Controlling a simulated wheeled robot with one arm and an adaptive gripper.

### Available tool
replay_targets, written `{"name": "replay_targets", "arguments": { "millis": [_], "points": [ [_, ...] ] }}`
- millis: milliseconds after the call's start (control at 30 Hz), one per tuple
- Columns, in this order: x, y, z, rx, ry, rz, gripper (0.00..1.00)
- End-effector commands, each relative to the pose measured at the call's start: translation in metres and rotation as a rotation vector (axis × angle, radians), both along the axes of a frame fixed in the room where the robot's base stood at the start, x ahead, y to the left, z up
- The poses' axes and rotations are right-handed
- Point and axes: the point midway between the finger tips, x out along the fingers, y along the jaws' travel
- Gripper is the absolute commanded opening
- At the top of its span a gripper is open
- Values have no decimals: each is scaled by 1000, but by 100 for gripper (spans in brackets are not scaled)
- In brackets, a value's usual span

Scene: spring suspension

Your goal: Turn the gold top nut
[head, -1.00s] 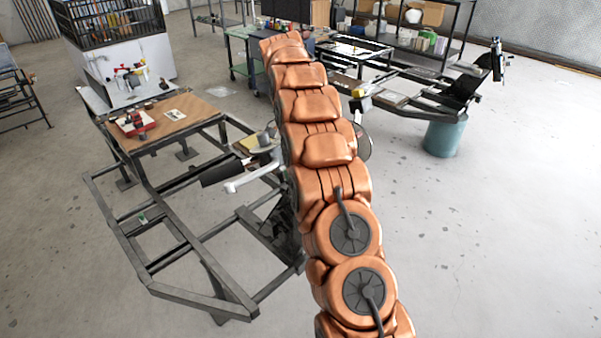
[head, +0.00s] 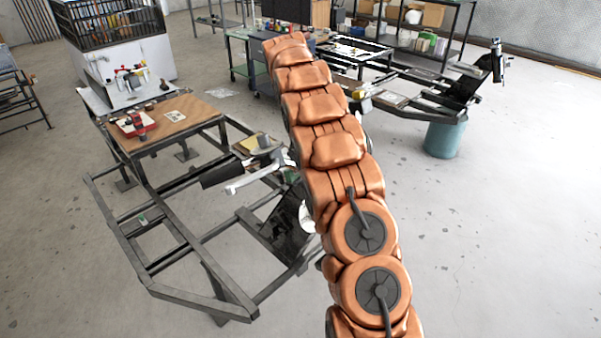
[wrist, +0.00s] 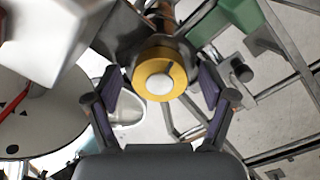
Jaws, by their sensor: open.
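The gold top nut (wrist: 160,59) shows in the wrist view as a round gold ring with a pale rounded centre, just above the middle of the picture. Dark metal parts lie behind it. My gripper (wrist: 160,80) is open, with one dark finger to the left of the nut and one to the right. Gaps seem to show between the fingers and the nut; I cannot tell the depth between them. In the head view my orange arm hides the nut, and my gripper cannot be made out there.
In the wrist view a white block (wrist: 45,35) and a pale round disc (wrist: 40,118) sit close on the left. A green part (wrist: 225,25) is at upper right. In the head view a dark metal frame (head: 225,285) stands left of my arm. Open floor lies to the right.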

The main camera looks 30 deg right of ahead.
Motion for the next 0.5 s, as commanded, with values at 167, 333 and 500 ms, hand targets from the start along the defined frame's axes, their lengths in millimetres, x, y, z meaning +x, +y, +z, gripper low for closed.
{"name": "replay_targets", "arguments": {
  "millis": [167, 333, 500],
  "points": [
    [-1, -2, 3, 60, 15, 146, 82],
    [-2, -2, 4, 120, 31, 290, 82],
    [-2, -4, 6, 181, 43, 437, 82]
  ]
}}
